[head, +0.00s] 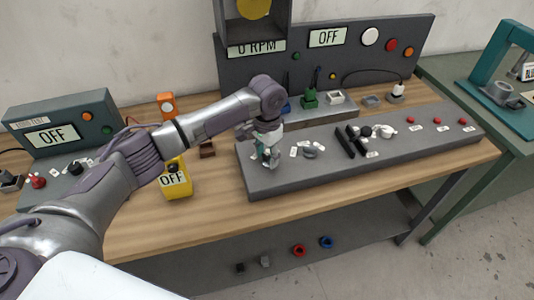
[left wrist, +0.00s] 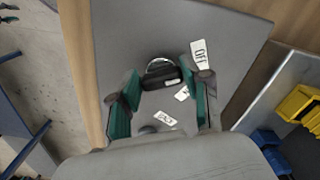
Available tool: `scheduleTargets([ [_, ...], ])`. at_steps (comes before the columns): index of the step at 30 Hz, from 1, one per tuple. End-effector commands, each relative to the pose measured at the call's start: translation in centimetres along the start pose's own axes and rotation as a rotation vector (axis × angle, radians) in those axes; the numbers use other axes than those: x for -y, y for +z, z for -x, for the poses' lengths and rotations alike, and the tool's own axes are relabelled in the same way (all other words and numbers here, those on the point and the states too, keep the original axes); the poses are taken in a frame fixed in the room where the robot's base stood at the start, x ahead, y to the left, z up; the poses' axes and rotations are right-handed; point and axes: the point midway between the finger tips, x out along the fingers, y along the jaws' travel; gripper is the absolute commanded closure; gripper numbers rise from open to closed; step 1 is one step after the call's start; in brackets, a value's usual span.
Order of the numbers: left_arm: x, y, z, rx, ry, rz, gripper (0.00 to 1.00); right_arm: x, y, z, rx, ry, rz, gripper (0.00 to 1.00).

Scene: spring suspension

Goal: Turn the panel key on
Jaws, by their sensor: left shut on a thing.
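My left gripper (head: 266,157) reaches down onto the left end of the long grey panel (head: 261,183). In the left wrist view its teal fingers (left wrist: 160,72) are shut on a dark key with a silver arc-shaped top (left wrist: 160,80). The key stands at the panel's surface between the fingertips. In the head view the gripper hides most of the key. My right gripper does not show.
A dark knob (head: 312,151), black bars (head: 349,141) and red buttons (head: 437,128) sit farther right on the panel. A yellow box (head: 175,181) reading OFF and a grey-green unit (head: 59,125) reading OFF stand left. An upright console (head: 340,60) is behind.

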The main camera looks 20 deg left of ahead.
Motion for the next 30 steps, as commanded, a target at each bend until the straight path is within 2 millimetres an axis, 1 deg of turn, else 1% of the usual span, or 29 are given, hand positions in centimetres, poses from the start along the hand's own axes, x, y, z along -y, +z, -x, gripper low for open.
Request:
scheduleTargets([
  [1,0.0,0.0,0.2,0.0,0.001,-0.021,0.87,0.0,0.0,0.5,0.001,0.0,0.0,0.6],
  [5,0.0,0.0,0.4,0.0,0.002,-0.097,0.87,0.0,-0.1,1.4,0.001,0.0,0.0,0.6],
  [15,0.2,-0.1,0.3,0.0,0.002,-0.402,0.87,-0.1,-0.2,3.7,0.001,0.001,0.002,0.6],
  [21,0.3,-0.2,0.3,-0.002,0.002,-0.591,0.87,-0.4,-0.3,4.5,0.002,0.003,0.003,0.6],
  [30,0.5,-0.3,0.2,-0.001,0.0,-0.829,0.87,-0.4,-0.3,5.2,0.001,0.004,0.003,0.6],
])
